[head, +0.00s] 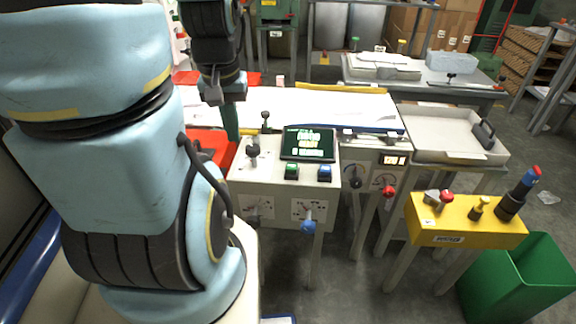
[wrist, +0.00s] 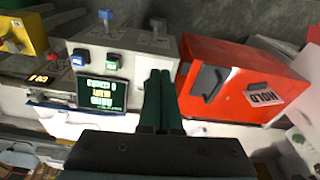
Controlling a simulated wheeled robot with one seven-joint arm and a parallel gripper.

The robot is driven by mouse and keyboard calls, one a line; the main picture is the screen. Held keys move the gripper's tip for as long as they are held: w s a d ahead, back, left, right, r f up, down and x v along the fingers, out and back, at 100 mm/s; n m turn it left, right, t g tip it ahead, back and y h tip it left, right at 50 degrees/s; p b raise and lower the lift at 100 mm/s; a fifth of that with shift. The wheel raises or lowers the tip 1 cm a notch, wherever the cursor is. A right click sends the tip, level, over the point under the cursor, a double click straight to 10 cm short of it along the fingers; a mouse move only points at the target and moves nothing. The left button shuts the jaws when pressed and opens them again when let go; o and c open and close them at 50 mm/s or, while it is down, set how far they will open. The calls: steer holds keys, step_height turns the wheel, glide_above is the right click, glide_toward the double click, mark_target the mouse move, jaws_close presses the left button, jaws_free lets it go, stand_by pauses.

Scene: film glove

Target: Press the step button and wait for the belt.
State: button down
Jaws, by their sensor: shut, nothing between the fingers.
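Below the screen sit a green button (head: 292,171) and a blue button (head: 324,172); I cannot read which is the step button. Both also show in the wrist view, the green one (wrist: 113,62) beside the blue one (wrist: 80,58). My gripper (head: 232,122) is shut and empty, its dark green fingers (wrist: 162,85) pointing down at the console's left side, apart from both buttons. The white belt surface (head: 270,105) lies behind.
A black knobbed lever (head: 253,152) stands on the console near my gripper. A red box marked HOLD (wrist: 225,80) is beside the console. To the right are a grey tray (head: 440,135), a yellow control box (head: 465,218) with knobs, and a green bin (head: 520,280).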

steer(key=shift+d, duration=0.1)
steer(key=n+t+y+p, duration=0.3)
steer(key=t+y+p, duration=0.1)
steer(key=y+p, duration=0.35)
glide_above(295, 168)
step_height(295, 168, down, 4)
steer(key=shift+d+f+b, duration=0.1)
steer(key=shift+f+b, duration=0.1)
steer(key=shift+b, duration=0.15)
steer(key=shift+f, duration=0.1)
step_height(295, 168, down, 8)
steer(key=b, duration=0.5)
steer(key=shift+f+b, duration=0.3)
steer(key=shift+b, duration=0.35)
steer(key=shift+f, duration=0.1)
stand_by(0.7)
